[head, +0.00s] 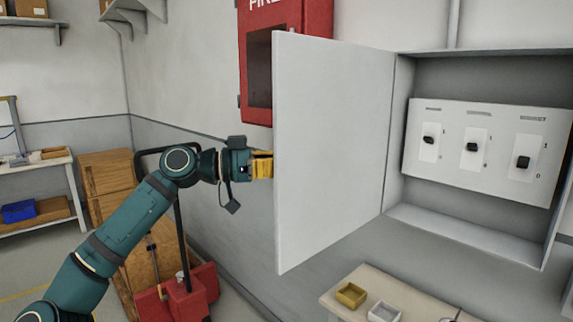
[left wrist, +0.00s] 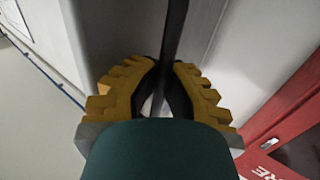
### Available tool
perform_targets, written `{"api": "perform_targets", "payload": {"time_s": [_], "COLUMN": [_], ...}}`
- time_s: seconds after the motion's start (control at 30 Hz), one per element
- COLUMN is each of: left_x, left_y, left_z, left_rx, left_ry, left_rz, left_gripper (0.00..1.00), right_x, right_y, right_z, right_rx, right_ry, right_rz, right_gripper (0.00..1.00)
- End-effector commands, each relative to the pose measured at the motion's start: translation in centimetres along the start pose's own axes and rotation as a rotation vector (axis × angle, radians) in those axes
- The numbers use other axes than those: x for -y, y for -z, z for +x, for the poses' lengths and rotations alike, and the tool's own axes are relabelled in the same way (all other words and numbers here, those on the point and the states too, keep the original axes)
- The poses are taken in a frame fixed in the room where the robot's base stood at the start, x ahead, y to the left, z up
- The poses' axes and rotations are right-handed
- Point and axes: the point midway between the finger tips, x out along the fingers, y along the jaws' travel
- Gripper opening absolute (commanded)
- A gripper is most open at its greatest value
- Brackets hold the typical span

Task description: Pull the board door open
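The grey board door (head: 332,150) stands wide open in the head view, swung out to the left of its cabinet (head: 478,60). Inside, a white panel (head: 500,187) carries black rotary switches. My left gripper (head: 264,166) reaches the door's free edge from the left, and its fingertips are hidden behind the door. In the left wrist view, its yellow fingers (left wrist: 166,78) close from both sides on a dark bar-shaped handle (left wrist: 174,35). My right gripper is not in view.
A red fire cabinet (head: 310,18) hangs on the wall behind the door. A table (head: 340,301) with a yellow tray (head: 351,295) and a white tray (head: 384,313) stands below. A red hand truck (head: 176,300) and wooden crates (head: 106,172) stand at the left.

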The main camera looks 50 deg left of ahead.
Motion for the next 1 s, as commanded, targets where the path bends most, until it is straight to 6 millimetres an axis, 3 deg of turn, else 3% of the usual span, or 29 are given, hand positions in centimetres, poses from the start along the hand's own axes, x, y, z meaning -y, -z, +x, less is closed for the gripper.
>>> {"api": "perform_targets", "payload": {"time_s": [0.23, 0.33, 0.37, 1.0], "left_x": [-0.01, -0.01, -0.01, 0.01], "left_y": [0.07, 0.09, 0.08, 0.06], "left_z": [-0.13, -0.12, -0.11, -0.17], "left_rx": [-0.002, -0.002, -0.002, -0.001], "left_ry": [0.001, 0.001, 0.001, 0.002], "left_rz": [-0.001, -0.001, -0.001, 0.000], "left_gripper": [0.00, 0.38, 0.41, 0.41], "right_x": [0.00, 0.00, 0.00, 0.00], "right_y": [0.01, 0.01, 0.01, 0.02], "right_z": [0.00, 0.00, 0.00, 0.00], "right_rx": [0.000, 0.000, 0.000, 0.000], "right_ry": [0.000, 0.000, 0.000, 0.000], "right_rz": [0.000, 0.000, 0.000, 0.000], "right_gripper": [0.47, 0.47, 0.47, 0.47]}}
